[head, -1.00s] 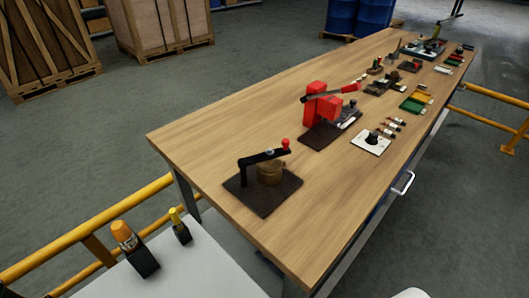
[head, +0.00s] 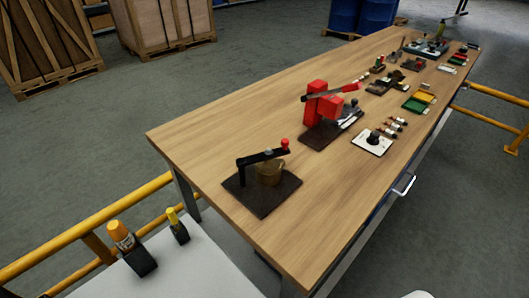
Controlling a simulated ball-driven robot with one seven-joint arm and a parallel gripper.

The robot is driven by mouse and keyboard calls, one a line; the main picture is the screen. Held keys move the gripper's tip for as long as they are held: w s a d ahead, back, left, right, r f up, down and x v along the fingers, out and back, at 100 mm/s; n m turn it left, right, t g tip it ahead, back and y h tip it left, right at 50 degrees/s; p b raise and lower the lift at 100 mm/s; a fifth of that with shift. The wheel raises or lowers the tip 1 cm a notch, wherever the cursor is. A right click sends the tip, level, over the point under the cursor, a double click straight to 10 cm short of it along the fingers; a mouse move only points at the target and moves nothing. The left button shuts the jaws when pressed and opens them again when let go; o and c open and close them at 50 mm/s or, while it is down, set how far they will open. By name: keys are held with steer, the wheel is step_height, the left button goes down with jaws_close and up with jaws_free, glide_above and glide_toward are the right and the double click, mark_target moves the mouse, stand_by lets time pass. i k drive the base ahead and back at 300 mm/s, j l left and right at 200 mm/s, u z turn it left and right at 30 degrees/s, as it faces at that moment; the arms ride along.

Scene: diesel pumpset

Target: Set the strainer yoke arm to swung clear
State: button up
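The strainer yoke arm (head: 262,157) is a black bar on a dark square base plate (head: 245,202) at the near end of the wooden bench. It rises from a black post at its left and ends in a red knob (head: 285,143) at its right. The bar lies across above a brass-brown strainer pot (head: 270,174), which stands on the plate. Whether the bar touches the pot is too small to tell. My gripper is not in view, and nothing holds the arm.
A red unit with a lever (head: 320,106) stands farther along the wooden bench (head: 225,130). A white plate with a black knob (head: 372,143) is right of it. Several trays and parts lie beyond. Yellow rails (head: 80,228) run beside the bench. The bench's near right is bare.

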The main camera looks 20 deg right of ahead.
mark_target(241, 162)
steer(key=k+l+u, duration=0.2)
steer(key=l, duration=1.3)
steer(key=i+j, duration=0.15)
steer(key=j, duration=0.15)
steer(key=i+j, duration=0.2)
steer(key=j, duration=0.15)
